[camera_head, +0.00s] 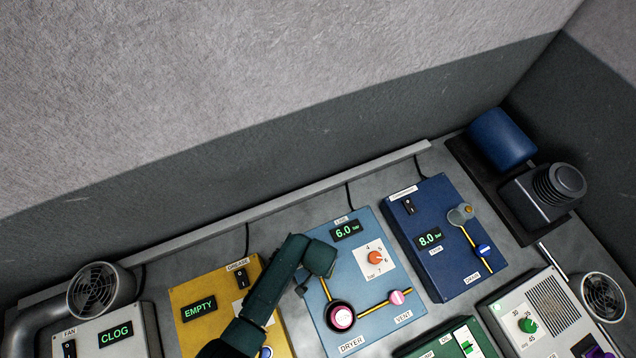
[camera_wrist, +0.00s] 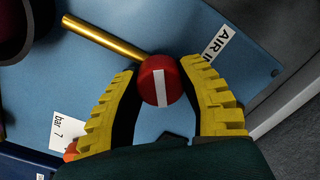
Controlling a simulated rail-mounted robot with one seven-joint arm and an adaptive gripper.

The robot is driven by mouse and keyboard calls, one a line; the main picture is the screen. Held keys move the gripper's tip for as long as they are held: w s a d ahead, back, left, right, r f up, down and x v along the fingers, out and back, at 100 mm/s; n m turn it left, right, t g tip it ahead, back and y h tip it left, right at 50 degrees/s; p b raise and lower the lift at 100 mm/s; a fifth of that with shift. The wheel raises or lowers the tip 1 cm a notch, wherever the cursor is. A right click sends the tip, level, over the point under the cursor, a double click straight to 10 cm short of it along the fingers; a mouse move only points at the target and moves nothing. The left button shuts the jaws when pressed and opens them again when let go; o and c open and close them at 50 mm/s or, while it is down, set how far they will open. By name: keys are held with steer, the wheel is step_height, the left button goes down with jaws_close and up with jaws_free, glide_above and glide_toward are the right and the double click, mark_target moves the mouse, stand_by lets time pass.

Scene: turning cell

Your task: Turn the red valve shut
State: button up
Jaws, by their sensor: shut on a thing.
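The red valve (camera_wrist: 157,72) is a round red knob with a white stripe. In the wrist view it sits at the end of a brass pipe (camera_wrist: 97,34), beside a label reading "AIR I…". Its stripe runs nearly up and down in that view, roughly across the pipe. The yellow ribbed fingers of my gripper (camera_wrist: 160,84) are closed around the knob, one on each side. In the head view my gripper (camera_head: 320,258) is over the upper left of the light blue panel (camera_head: 365,228) and hides the valve.
The light blue panel also has a DRYER knob (camera_head: 341,317), a VENT valve (camera_head: 396,297), an orange dial (camera_head: 375,257) and a display reading 6.0 bar (camera_head: 346,231). A yellow panel (camera_head: 186,294) stands left, a dark blue panel (camera_head: 412,276) right.

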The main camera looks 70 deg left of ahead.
steer(key=m+p, duration=0.1)
steer(key=m, duration=0.2)
steer(key=shift+s+m, duration=0.1)
steer(key=shift+m, duration=0.2)
steer(key=shift+f+m+p, duration=0.1)
steer(key=shift+m+p, duration=0.55)
steer(key=shift+m, duration=1.15)
steer(key=o, duration=1.2)
steer(key=r, duration=1.2)
steer(key=shift+d, duration=0.2)
